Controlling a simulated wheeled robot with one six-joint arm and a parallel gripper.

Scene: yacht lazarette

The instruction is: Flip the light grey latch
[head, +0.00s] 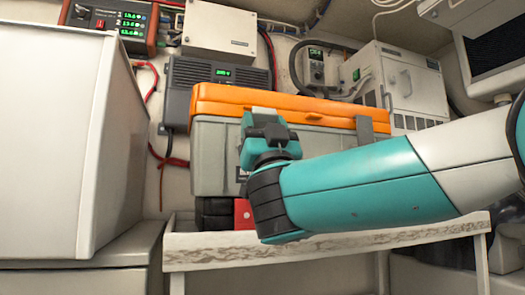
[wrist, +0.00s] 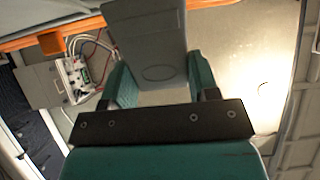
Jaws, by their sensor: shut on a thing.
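A toolbox with an orange lid (head: 295,100) and a grey body (head: 215,160) stands on a pale shelf. The light grey latch (head: 264,112) is at the left part of its front, its top edge showing just above my gripper (head: 264,128). In the wrist view the latch (wrist: 150,40) is a broad grey plate between the two teal fingers of my gripper (wrist: 158,80). My gripper is shut on it. The latch's lower part is hidden by my gripper in the head view. A second, darker grey latch (head: 366,130) is at the right of the toolbox front.
The shelf has a worn front rail (head: 330,243). A red block (head: 243,214) is under the toolbox front, beside my wrist. A large white cabinet (head: 55,130) stands at the left. Electrical boxes and cables are on the wall behind.

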